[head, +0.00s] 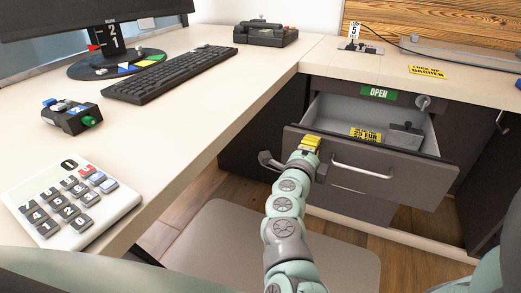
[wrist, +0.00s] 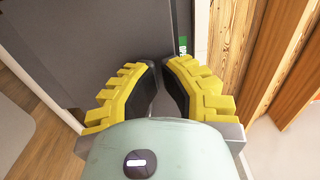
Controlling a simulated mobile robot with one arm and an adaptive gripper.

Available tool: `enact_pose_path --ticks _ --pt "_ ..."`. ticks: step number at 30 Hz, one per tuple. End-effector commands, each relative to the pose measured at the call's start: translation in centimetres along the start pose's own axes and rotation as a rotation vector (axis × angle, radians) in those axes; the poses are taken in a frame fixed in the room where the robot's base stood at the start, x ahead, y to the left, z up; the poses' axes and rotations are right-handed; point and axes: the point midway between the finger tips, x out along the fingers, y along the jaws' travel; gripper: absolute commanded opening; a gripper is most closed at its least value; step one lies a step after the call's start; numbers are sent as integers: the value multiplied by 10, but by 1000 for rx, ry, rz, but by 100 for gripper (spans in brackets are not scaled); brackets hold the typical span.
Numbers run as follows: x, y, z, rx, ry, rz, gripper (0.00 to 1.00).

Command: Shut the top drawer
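The top drawer (head: 395,185) is pulled out of the dark cabinet under the desk. Its grey front has a silver bar handle (head: 362,172), and its light inside is visible. My gripper (head: 311,141), with yellow fingertips, is at the left end of the drawer front, near its top edge and left of the handle. In the wrist view its yellow fingers (wrist: 159,66) converge with their tips close together, and no held object is seen. A dark grey panel lies beyond them. I cannot tell whether the fingers touch the drawer.
A green OPEN label (head: 379,93) is above the drawer. A yellow label and a dark object (head: 406,137) lie inside it. Another handle (head: 268,161) sticks out left of my gripper. The desk (head: 190,105) holds a calculator (head: 75,203) and keyboard (head: 172,75). A chair seat (head: 230,245) is below.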

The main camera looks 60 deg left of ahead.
Motion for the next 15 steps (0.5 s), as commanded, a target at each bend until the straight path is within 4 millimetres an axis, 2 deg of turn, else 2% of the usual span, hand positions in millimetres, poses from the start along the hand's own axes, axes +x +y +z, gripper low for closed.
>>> enact_pose_path --ticks 5,15 --pt "9 -1 -1 1 3 -1 0" --pt "9 0 -1 0 3 0 0"
